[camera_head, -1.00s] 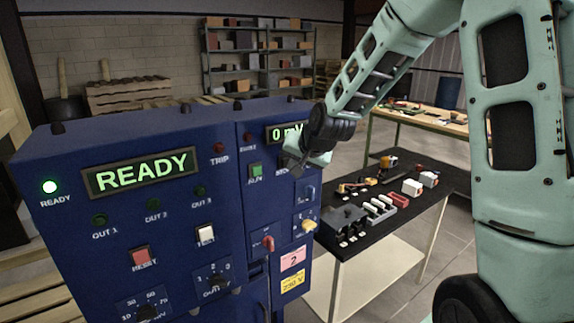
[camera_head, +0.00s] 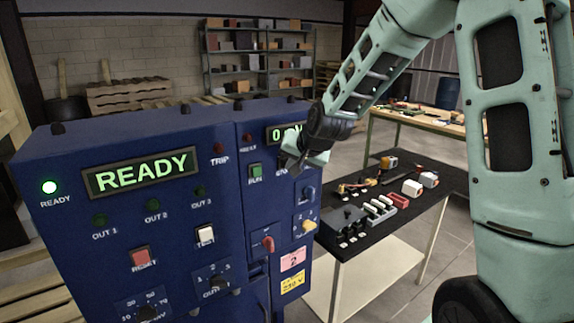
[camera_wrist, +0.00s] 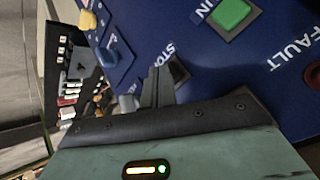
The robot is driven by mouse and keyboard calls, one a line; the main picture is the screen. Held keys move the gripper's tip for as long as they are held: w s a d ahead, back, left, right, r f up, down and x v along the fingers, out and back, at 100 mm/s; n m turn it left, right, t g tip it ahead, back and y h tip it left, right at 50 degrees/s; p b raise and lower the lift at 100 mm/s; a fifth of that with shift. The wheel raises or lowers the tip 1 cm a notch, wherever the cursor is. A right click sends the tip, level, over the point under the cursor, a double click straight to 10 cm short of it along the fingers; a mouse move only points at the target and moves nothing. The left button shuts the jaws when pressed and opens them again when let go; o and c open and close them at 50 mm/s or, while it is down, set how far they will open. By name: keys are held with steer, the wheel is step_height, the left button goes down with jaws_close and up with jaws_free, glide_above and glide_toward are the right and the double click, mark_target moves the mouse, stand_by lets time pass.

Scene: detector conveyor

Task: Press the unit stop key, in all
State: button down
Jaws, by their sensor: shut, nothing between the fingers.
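The dark stop key (camera_wrist: 179,72) shows in the wrist view, in a dark frame beside a partly covered "STO" label. The shut, empty fingers of my gripper (camera_wrist: 160,84) overlap the near side of this key; I cannot tell whether they touch it. In the head view my gripper (camera_head: 287,161) is at the right-hand section of the blue cabinet (camera_head: 222,135) and hides the stop key. The green RUN key (camera_head: 255,169) is just left of it, and also shows in the wrist view (camera_wrist: 230,13).
A lit READY display (camera_head: 140,172) is on the cabinet's left section. Below my gripper are a blue knob (camera_head: 309,192), a yellow knob (camera_head: 309,226) and a red lever (camera_head: 268,243). A black-topped table (camera_head: 408,217) with small parts stands at the right.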

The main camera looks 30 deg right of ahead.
steer(key=shift+w, duration=0.15)
stand_by(0.4)
steer(key=shift+s, duration=0.9)
steer(key=s+p, duration=0.2)
steer(key=s, duration=0.3)
steer(key=shift+d, duration=0.1)
stand_by(0.8)
